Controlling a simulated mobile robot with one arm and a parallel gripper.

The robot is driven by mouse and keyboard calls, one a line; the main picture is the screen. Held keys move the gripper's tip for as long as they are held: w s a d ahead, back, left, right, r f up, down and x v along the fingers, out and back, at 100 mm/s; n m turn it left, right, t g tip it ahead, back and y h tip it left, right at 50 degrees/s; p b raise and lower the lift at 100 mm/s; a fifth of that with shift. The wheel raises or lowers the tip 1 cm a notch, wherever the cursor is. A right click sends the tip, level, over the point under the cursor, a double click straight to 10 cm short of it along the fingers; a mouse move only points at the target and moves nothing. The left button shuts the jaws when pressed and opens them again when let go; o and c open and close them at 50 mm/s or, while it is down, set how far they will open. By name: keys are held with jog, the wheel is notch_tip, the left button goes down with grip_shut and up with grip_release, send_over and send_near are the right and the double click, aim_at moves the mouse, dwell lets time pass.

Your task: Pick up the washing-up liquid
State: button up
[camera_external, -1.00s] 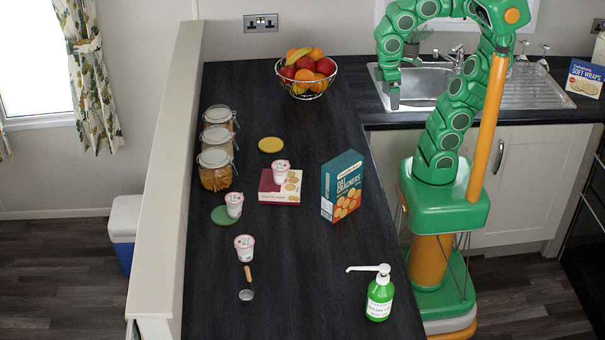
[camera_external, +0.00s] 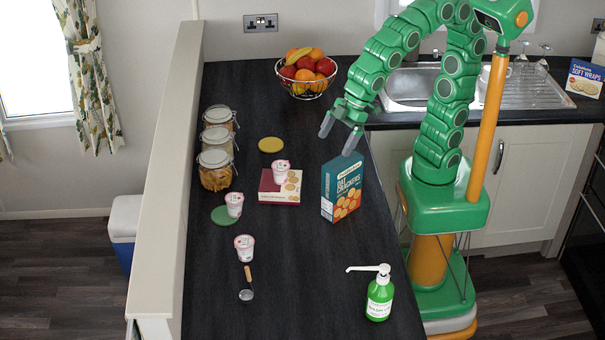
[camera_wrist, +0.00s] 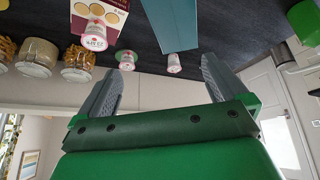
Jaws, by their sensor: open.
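The washing-up liquid (camera_external: 379,298) is a green pump bottle with a white nozzle pointing left. It stands upright at the near right of the dark worktop in the external view. My gripper (camera_external: 337,134) is open and empty, above the worktop just behind the cracker box. It is well behind the bottle and apart from it. Its two grey fingers show spread in the wrist view (camera_wrist: 160,85).
The tall teal cracker box (camera_external: 343,187) stands between my gripper and the bottle. A fruit bowl (camera_external: 306,88) is behind. Worktop around the bottle is clear.

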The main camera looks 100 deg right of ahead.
aim_at(378, 304)
jog(key=s+a+r+n+y, duration=0.1)
jog(key=s+a+n+y, duration=0.15)
jog(key=a, duration=0.95)
jog(key=s+a+r+n+y, duration=0.1)
jog(key=s+a+n+y, duration=0.2)
jog(key=a, duration=0.9)
jog(key=s+a+r+n+y, duration=0.1)
jog(key=s+a+n+y, duration=0.3)
jog(key=a, duration=0.8)
notch_tip(378, 304, down, 18)
jog(key=w+m, duration=0.1)
jog(key=m, duration=0.1)
jog(key=shift+x, duration=3.8)
jog(key=shift+s+a+r, duration=0.1)
jog(key=shift+s+r, duration=0.05)
jog(key=shift+r, duration=0.05)
jog(key=shift+y, duration=0.25)
jog(key=c, duration=1.4)
